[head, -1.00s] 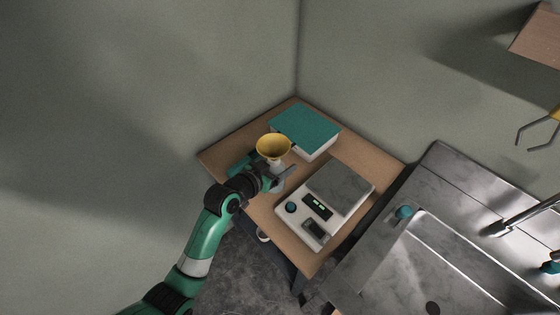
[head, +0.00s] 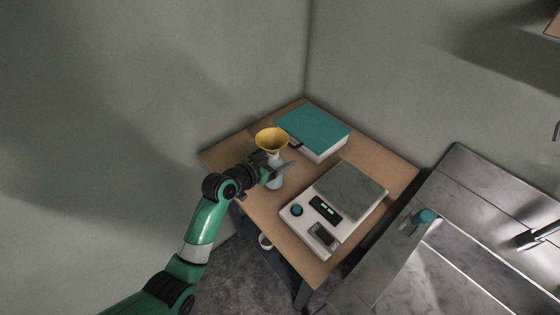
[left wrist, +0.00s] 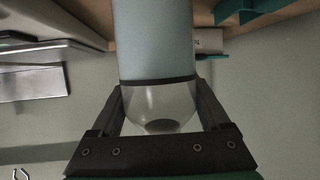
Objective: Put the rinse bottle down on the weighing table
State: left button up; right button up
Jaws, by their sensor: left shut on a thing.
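In the left wrist view the bottle (left wrist: 155,40) shows as a grey-blue cylinder with a dark band and a clear rounded shoulder between the fingers (left wrist: 160,105). Its foot is out of that view, so I cannot tell whether it touches the wood. It is over the left part of the weighing table (head: 225,155), left of the balance. My right gripper is not in view.
A white balance with a grey plate (head: 350,190) stands at the table's right. A teal-topped white box (head: 314,133) stands at the back. A steel sink counter (head: 450,180) with a teal-capped object (head: 424,217) is at the right. Bare wood shows around the bottle.

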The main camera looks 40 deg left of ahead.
pick_arm(q)
jog(key=shift+f+b, duration=0.5)
jog(key=shift+f, duration=0.1)
jog(key=o, duration=1.5)
jog(key=shift+c, duration=0.2)
jog(key=shift+s+r+p, duration=0.15)
jog(key=shift+s+p, duration=0.75)
jog(key=shift+s, duration=0.15)
jog(key=shift+s+d+p, duration=0.1)
jog(key=shift+s+p, duration=0.55)
jog(key=shift+s, duration=0.6)
